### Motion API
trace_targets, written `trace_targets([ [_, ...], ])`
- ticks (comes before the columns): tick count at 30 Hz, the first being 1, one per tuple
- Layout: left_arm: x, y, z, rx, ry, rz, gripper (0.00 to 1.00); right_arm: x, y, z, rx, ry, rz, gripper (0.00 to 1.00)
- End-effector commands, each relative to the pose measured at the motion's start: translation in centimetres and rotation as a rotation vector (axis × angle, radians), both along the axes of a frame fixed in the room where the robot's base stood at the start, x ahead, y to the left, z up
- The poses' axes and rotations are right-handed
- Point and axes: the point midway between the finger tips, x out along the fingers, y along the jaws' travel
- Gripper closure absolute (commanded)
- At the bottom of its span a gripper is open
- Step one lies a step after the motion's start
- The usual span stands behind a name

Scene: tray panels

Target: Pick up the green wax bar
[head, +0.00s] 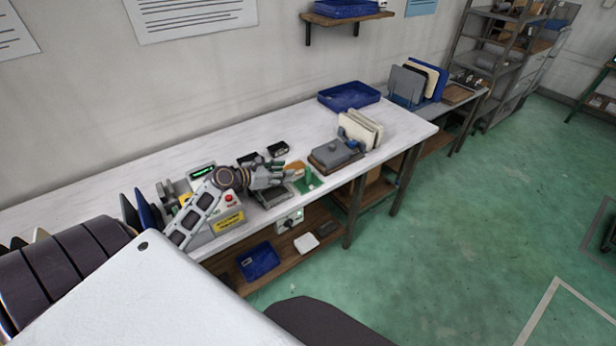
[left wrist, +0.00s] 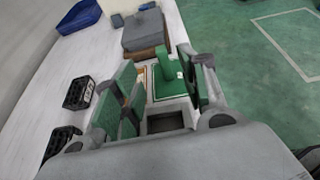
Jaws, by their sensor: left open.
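A green upright block, which looks like the green wax bar (left wrist: 168,64), shows between my fingers in the left wrist view. It stands on or just behind a flat green piece with a pale edge (left wrist: 163,90); the exact contact is unclear. My left gripper (left wrist: 168,82) is open, with one finger on each side of the block and a visible gap on the left. In the head view my left gripper (head: 283,172) is low over the front of the white table, beside a green patch (head: 308,183); the bar itself is hard to make out there. My right gripper is not in view.
A grey block on a brown board (head: 335,153), cream panels in a rack (head: 362,129) and a blue tray (head: 349,96) stand farther along the table (head: 240,133). Small black holders (head: 278,148) lie behind the gripper. A control box (head: 228,212) stands at the left.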

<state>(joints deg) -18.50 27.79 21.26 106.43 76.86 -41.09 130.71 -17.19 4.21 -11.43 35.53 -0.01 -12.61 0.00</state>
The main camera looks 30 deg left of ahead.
Motion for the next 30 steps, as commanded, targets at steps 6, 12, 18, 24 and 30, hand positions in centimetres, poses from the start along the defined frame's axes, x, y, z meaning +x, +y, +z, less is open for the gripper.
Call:
trace_targets([
  [6, 0.0, 0.0, 0.0, -0.001, -0.001, 0.0, 0.57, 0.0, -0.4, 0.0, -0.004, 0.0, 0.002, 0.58],
  [12, 0.2, -0.1, -0.1, 0.0, -0.001, 0.0, 0.57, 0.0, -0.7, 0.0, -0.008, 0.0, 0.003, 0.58],
  [18, 1.2, -0.4, -0.5, 0.001, 0.0, 0.0, 0.57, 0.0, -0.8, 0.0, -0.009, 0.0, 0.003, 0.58],
  [24, 2.8, -1.0, -1.2, 0.001, -0.001, 0.0, 0.57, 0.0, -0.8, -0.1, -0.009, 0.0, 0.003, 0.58],
  [30, 4.3, -1.6, -1.8, 0.001, 0.0, 0.0, 0.57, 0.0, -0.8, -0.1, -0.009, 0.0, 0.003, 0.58],
])
